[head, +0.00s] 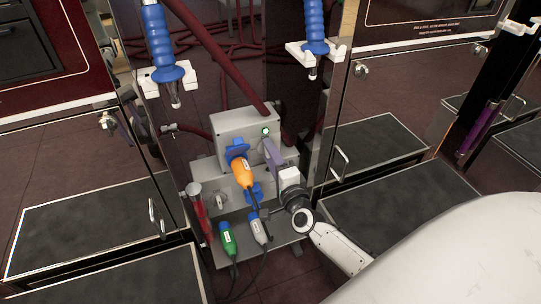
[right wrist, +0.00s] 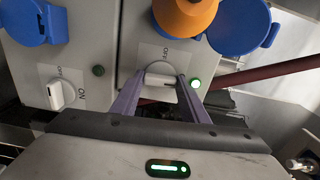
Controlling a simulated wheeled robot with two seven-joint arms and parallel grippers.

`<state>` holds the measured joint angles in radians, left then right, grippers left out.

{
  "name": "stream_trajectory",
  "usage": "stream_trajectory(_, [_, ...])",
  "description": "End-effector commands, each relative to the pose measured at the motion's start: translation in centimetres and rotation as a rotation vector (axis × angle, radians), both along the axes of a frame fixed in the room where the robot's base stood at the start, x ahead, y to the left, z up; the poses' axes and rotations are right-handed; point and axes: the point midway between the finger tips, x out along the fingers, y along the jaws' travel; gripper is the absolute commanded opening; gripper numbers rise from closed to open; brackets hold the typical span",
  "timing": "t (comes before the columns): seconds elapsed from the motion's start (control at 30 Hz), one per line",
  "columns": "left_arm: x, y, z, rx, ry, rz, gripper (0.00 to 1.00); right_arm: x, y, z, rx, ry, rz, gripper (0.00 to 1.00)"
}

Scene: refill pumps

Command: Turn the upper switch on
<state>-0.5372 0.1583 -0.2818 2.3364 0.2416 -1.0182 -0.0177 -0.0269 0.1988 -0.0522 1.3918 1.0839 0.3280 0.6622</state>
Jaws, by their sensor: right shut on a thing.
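The upper switch (right wrist: 161,80) is a white knob on the grey upper box (head: 241,124). It sits between the purple-grey fingers of my right gripper (right wrist: 162,100), which are shut on it. An OFF label shows above it; the ON side is hidden by the gripper. The round lamp (right wrist: 196,82) beside it is lit green, and it also glows in the head view (head: 265,130). In the head view my right gripper (head: 270,150) reaches the upper box from the lower right and hides the switch. My left gripper is not in view.
An orange plug (head: 242,172) is in the upper box's blue socket, close to my right fingers. The lower switch (right wrist: 62,94) has a dark lamp (right wrist: 98,70). Blue-handled nozzles (head: 160,40) hang above.

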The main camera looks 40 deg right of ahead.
Motion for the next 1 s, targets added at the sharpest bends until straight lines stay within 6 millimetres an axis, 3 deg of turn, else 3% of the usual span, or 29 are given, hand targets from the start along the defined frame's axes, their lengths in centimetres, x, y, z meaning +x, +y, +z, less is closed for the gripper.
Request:
stream_trajectory(0.57, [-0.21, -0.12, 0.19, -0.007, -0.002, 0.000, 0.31, -0.06, 0.04, -0.08, 0.031, -0.005, 0.000, 0.18])
stream_trajectory(0.6, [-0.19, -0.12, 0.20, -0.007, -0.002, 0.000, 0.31, -0.06, 0.04, -0.08, 0.030, -0.005, 0.000, 0.46])
stream_trajectory(0.7, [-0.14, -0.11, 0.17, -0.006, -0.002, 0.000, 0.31, -0.05, 0.04, -0.07, 0.029, -0.006, 0.000, 0.59])
stream_trajectory(1.0, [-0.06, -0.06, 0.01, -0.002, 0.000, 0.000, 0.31, -0.18, 0.05, -0.02, 0.028, -0.006, 0.000, 0.59])
